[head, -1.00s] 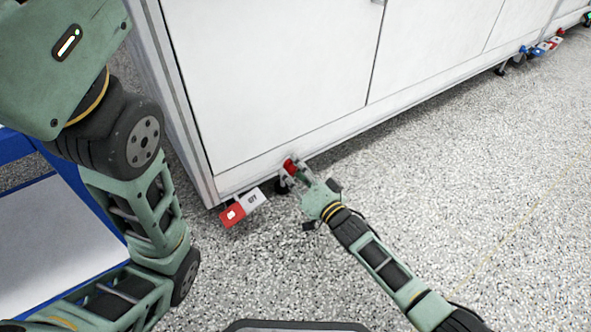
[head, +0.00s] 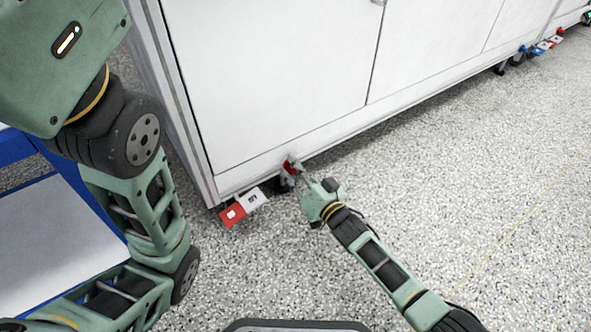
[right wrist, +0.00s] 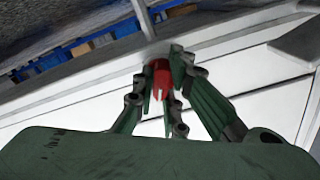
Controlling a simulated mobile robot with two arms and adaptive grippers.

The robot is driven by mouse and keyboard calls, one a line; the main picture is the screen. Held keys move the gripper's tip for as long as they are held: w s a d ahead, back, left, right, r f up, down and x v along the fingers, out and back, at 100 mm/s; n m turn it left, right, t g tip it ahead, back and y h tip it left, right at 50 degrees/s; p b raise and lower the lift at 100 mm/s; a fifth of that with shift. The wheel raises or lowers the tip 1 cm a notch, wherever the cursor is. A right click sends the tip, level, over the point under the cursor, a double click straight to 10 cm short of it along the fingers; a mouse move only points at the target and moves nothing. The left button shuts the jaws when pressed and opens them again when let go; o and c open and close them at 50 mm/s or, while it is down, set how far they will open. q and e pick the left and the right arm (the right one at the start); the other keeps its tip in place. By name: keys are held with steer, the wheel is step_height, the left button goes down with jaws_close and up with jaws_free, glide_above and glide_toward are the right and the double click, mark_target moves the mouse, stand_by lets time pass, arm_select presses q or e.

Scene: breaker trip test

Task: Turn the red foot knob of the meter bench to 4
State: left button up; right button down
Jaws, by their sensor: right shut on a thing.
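The red foot knob (head: 288,167) sits low at the near corner of the white meter bench (head: 275,80), just under its bottom edge. My right gripper (head: 295,169) reaches it from the lower right and is shut on it. In the right wrist view the red knob (right wrist: 160,72) shows between the two fingers (right wrist: 161,82). A red and white tag (head: 243,207) stands beside the foot; its marking is too small to read. My left arm's links fill the left side of the head view, but its gripper is outside the picture.
A blue-framed table with a pale top (head: 60,240) stands at the left. Farther along the bench, at the upper right, are other feet with blue (head: 523,49) and red (head: 559,31) knobs and tags. The speckled floor (head: 480,180) at the right is clear.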

steer(key=shift+w+d+r, duration=0.1)
steer(key=shift+d, duration=0.05)
steer(key=shift+n, duration=0.9)
steer(key=shift+n, duration=0.6)
steer(key=c, duration=1.7)
jaws_free()
steer(key=shift+c, duration=0.2)
